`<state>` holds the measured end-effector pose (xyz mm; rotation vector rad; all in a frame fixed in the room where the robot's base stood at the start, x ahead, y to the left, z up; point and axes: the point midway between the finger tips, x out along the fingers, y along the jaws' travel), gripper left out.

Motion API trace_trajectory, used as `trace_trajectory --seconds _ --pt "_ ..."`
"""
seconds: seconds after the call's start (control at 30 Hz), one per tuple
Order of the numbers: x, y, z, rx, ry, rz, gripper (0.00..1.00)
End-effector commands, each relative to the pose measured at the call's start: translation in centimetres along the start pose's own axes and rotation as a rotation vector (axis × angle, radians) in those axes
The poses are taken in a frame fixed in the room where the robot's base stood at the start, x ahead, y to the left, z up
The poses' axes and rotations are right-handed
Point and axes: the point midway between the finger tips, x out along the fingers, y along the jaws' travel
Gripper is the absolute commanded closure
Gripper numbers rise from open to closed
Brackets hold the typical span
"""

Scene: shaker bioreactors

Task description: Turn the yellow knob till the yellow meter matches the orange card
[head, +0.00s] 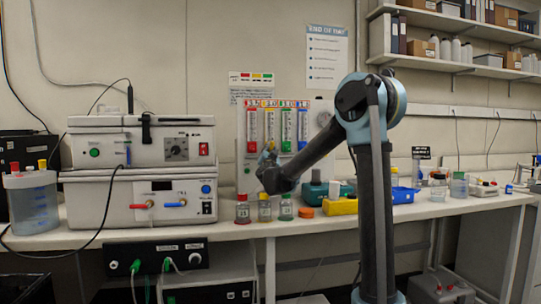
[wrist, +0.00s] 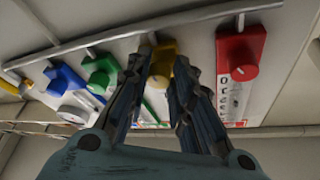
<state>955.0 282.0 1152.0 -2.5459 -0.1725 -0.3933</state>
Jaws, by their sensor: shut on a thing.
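In the wrist view the yellow knob (wrist: 162,58) sits between the two fingertips of my gripper (wrist: 160,75), which is shut on it. The fingers hide the knob's sides and most of the yellow panel below it. In the head view my gripper (head: 268,163) is at the lower part of the meter board and hides the knob. The yellow meter (head: 269,125) is the second tube from the left; its level is too small to read. Small cards with red figures sit above the meters, but I cannot tell which is the orange card.
A red knob (wrist: 240,65) is on one side of the yellow knob, and a green knob (wrist: 99,80) and a blue knob (wrist: 58,85) are on the other. Small bottles (head: 264,208) stand on the bench below. White shaker units (head: 140,200) stand to the left.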

Motion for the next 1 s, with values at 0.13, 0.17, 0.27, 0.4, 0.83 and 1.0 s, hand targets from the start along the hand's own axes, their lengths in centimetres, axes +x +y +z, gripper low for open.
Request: trace_trajectory --seconds 0.13,0.17,0.27,0.4,0.83,1.0 --pt "-0.03 -0.11 -0.08 0.129 -0.004 0.055 1.0" --pt "-0.02 -0.13 -0.09 0.155 -0.006 0.066 1.0" --pt "0.0 -0.17 -0.17 0.242 -0.008 0.103 1.0" --pt "0.01 -0.29 -0.25 0.361 -0.012 0.153 1.0" --pt "0.09 -0.39 -0.43 0.632 -0.022 0.267 1.0" --pt "0.08 -0.4 -0.45 0.685 -0.024 0.289 1.0"
